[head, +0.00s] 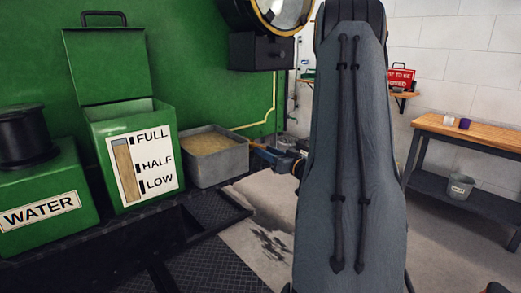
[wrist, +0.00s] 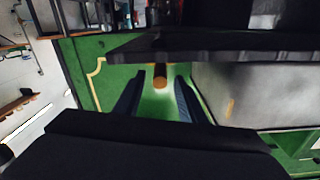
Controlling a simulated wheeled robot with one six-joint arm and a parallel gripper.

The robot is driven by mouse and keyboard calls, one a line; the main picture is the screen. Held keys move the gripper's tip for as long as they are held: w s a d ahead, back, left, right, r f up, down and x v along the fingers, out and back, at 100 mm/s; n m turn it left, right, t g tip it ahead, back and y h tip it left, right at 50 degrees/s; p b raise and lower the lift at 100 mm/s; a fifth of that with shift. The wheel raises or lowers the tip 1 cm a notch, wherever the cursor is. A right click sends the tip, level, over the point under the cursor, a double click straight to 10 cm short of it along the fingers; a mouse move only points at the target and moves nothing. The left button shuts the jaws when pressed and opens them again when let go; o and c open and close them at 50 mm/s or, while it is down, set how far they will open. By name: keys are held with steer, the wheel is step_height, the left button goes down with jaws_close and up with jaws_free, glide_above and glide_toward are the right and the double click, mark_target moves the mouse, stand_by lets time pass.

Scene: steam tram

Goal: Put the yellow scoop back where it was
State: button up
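I cannot pick out a yellow scoop for certain in either view. My gripper (head: 278,158) is just right of the grey metal bin (head: 218,168) in the head view, small and partly hidden by my arm. In the wrist view its two dark fingers (wrist: 157,92) stand apart, with green wall showing between them. A short dark cylinder with a round orange-brown end (wrist: 160,82) appears between the fingertips, with gaps on both sides. I cannot tell whether it is part of the scoop. The bin's grey side (wrist: 245,90) is right of the fingers.
The bin holds tan, grainy material. Left of it stand a green box (head: 138,165) with raised lid and level gauge, and a green water tank (head: 45,205). A lamp (head: 278,12) hangs above. A workbench (head: 470,133) with small cups stands right; a bucket (head: 461,187) sits on its shelf.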

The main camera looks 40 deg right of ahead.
steer(key=s, duration=0.7)
steer(key=shift+s, duration=0.4)
steer(key=shift+a, duration=0.1)
